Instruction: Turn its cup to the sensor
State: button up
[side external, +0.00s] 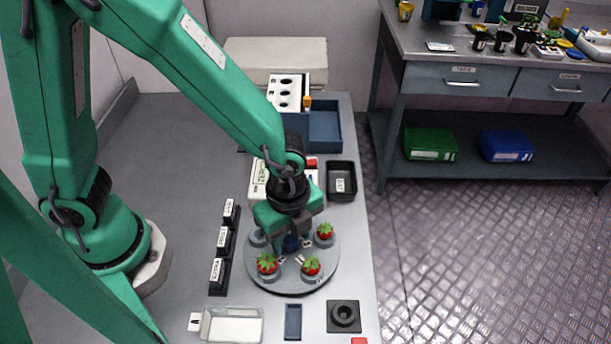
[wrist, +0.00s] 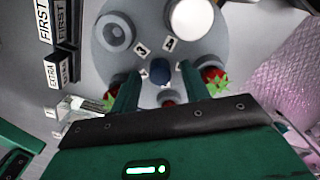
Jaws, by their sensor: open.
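A round grey turntable (side external: 290,279) carries raised cups around a dark blue central knob (side external: 291,243). Strawberries sit in cups at the front left (side external: 267,263), front right (side external: 312,267) and back right (side external: 325,232). An empty cup (side external: 258,238) is at the left. My gripper (wrist: 160,76) is open over the middle of the turntable, a finger on either side of the knob; contact cannot be told. Number tags such as 3 (wrist: 141,50) and 4 (wrist: 169,44) surround the knob. A white round top (wrist: 191,17) covers one position; whether it is the sensor is unclear.
Black labelled holders (side external: 223,246) stand left of the turntable. A clear tray (side external: 233,325), blue slot (side external: 293,322) and black square socket (side external: 344,316) lie in front. A white display box (side external: 258,178), black bin (side external: 342,181) and blue tray (side external: 325,125) stand behind.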

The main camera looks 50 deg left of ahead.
jog(key=shift+r, duration=0.15)
jog(key=shift+r, duration=3.75)
jog(key=shift+r, duration=0.1)
notch_tip(320, 180, up, 11)
send_over(291, 239)
jog(key=shift+a, duration=0.1)
jog(key=s+a+r+n+t, duration=0.1)
jog(key=a+n+t, duration=0.1)
jog(key=a+n, duration=0.7)
jog(key=s+a+r+n+t, duration=0.1)
jog(key=s+a+n+t, duration=0.1)
jog(key=a+n, duration=0.8)
jog(key=shift+a+n+t, duration=0.3)
jog(key=shift+n+t, duration=0.1)
jog(key=shift+t, duration=0.4)
